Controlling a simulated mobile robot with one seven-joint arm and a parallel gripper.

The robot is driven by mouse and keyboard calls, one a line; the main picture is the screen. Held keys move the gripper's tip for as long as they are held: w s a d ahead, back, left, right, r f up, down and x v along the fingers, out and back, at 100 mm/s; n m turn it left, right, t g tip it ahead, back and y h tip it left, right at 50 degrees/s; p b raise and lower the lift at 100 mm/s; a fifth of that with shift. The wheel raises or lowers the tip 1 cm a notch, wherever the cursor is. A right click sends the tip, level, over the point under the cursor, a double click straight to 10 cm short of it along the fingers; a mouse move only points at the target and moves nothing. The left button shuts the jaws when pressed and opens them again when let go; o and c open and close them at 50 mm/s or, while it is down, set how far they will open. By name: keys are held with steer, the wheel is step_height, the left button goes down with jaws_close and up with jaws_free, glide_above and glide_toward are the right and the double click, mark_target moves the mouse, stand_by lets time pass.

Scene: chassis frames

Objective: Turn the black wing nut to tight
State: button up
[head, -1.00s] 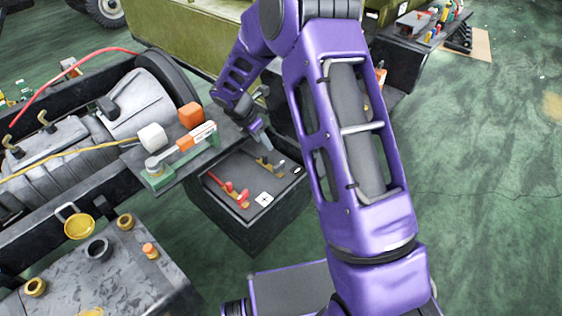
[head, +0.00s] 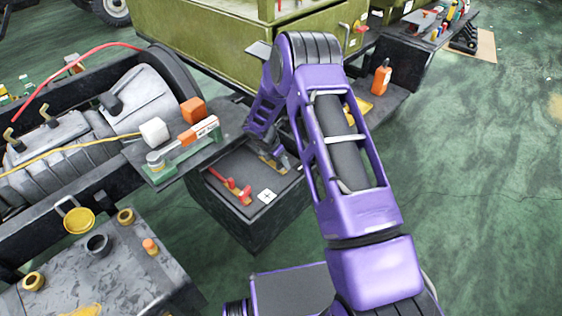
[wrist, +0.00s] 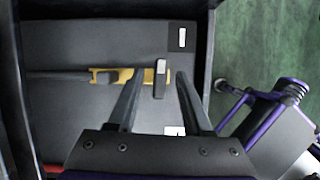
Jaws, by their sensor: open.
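The black wing nut (wrist: 161,79) shows in the wrist view as a short dark bar set crosswise at the right end of a yellow fitting (wrist: 125,76). A dark rod runs left from this fitting. My gripper (wrist: 160,74) is open, its two fingers on either side of the wing nut in the picture. I cannot tell whether they touch it or how far above it they are. In the head view my gripper (head: 277,161) points down at the top of a dark box (head: 225,205), and mostly hides the wing nut there.
A red fitting (head: 232,190) and a white crossed square (head: 267,195) are on the box top. A white label (wrist: 182,38) sits above right of the nut in the wrist view. An engine (head: 120,100) stands left, with an orange-and-white tool (head: 198,132) on a nearby shelf.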

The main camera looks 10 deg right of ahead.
jaws_close()
stand_by(0.3)
steer(key=shift+f+m, duration=0.1)
steer(key=shift+m, duration=0.2)
steer(key=m+g+b, duration=0.1)
steer(key=m, duration=0.1)
steer(key=m+b, duration=0.1)
steer(key=m, duration=0.1)
steer(key=shift+w+f+m+g+h+b, duration=0.1)
steer(key=shift+w+m+g+h+b, duration=0.1)
steer(key=shift+m+g+h+b, duration=0.15)
steer(key=m+g+b, duration=0.1)
steer(key=m+g, duration=0.1)
steer(key=m, duration=0.2)
steer(key=shift+m+b, duration=0.25)
steer(key=shift+b, duration=0.05)
steer(key=m+g, duration=0.1)
steer(key=m, duration=0.1)
steer(key=m+g+y, duration=0.1)
steer(key=m, duration=0.2)
steer(key=shift+w, duration=0.15)
steer(key=m+y, duration=0.1)
steer(key=m, duration=0.1)
steer(key=m+g+y, duration=0.1)
steer(key=m, duration=0.2)
steer(key=shift+d, duration=0.1)
steer(key=shift+m, duration=0.4)
